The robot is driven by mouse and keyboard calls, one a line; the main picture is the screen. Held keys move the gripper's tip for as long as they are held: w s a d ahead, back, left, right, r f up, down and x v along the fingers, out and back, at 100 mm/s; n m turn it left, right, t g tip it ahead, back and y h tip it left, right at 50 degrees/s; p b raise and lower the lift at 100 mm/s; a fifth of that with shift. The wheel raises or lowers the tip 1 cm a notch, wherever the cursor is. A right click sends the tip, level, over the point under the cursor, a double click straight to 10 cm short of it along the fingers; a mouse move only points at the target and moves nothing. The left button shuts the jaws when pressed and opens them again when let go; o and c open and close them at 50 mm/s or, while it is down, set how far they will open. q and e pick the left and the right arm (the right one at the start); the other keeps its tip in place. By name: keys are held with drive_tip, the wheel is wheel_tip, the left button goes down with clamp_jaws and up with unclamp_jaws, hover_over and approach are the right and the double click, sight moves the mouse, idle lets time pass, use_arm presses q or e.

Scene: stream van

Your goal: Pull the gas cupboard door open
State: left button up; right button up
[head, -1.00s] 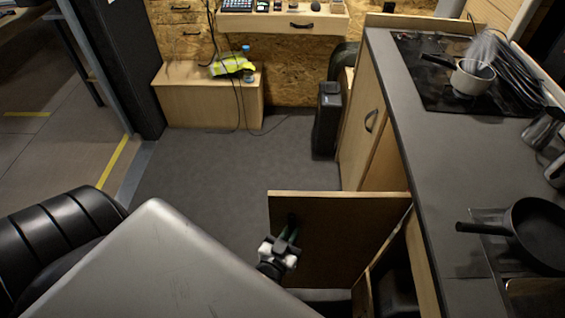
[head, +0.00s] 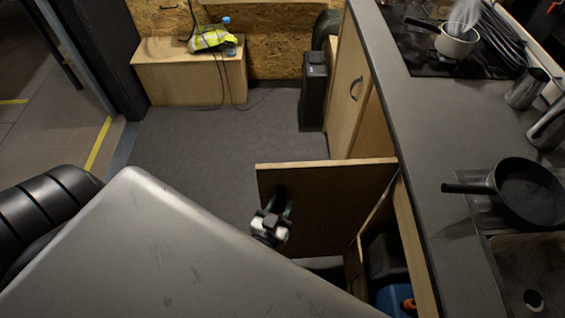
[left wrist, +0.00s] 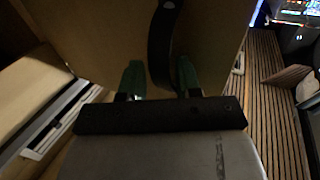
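The gas cupboard door (head: 325,215) is a wooden panel standing swung out from the counter, roughly square to its front. Its face fills the upper middle of the left wrist view (left wrist: 100,35). A black strap-like handle (left wrist: 160,45) runs down that face. My left gripper (head: 280,205) is at the door's face. In the left wrist view its two green fingers (left wrist: 160,80) are apart, one on each side of the handle; I cannot tell if they touch it. The open cupboard shows a blue bottle (head: 394,299) inside. My right gripper is not in view.
The counter (head: 420,130) runs along the right with a pan (head: 525,190) and a steaming pot (head: 457,40). A black case (head: 313,90) stands by the cabinets. A wooden box (head: 190,80) stands at the back. The grey floor (head: 215,135) left of the door is clear.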

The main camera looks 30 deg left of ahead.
use_arm(q)
drive_tip(key=s+d+b, duration=0.1)
drive_tip(key=s, duration=0.9)
drive_tip(key=shift+s+d, duration=0.15)
drive_tip(key=shift+d, duration=0.05)
